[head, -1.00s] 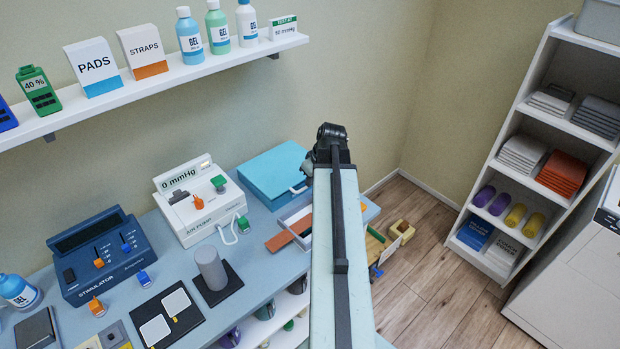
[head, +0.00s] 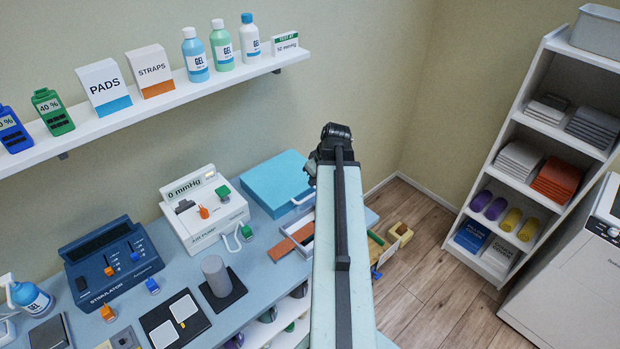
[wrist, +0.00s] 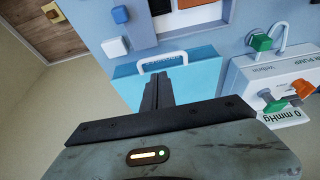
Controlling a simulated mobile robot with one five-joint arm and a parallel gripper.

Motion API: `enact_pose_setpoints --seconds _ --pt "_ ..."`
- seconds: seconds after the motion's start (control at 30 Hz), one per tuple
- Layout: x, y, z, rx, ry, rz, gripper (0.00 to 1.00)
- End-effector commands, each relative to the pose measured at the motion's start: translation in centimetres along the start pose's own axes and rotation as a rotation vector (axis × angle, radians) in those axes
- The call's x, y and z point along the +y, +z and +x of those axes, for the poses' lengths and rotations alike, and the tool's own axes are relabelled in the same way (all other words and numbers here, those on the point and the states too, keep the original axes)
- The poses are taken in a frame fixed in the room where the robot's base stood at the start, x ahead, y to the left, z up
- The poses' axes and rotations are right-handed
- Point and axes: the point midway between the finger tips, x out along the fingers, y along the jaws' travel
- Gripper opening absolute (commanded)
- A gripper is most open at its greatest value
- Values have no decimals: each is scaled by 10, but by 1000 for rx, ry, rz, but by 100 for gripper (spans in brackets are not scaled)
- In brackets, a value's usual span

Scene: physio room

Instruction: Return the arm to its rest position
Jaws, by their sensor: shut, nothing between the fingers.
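My arm (head: 338,250) rises through the middle of the head view, its far joint (head: 335,140) in front of the wall and above the counter. In the head view my gripper is mostly hidden behind the arm's end. In the wrist view my gripper (wrist: 158,76) shows with its dark fingers together and nothing between them. The fingers show in front of a light-blue case (wrist: 200,78) with a white handle, which also shows on the counter in the head view (head: 272,180). I cannot tell the exact gap; no contact is visible.
The blue counter holds a stimulator (head: 110,265), an air pump (head: 205,212) and a grey cylinder (head: 215,270). A wall shelf (head: 150,106) with bottles and boxes is at the upper left. A white rack (head: 525,125) stands right.

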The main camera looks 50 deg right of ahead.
Motion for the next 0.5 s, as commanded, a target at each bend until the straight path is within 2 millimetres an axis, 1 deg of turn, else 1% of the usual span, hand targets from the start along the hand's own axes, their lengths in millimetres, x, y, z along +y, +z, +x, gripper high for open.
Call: enact_pose_setpoints --seconds 0.03,0.1,0.2,0.3,0.5 --pt "-1 1 -26 0 1 4 0" --pt "-1 4 -43 1 0 3 0" --pt "-1 9 -58 1 0 3 0" --pt "0 12 -64 1 0 2 0" --pt "0 14 -62 1 0 1 0"
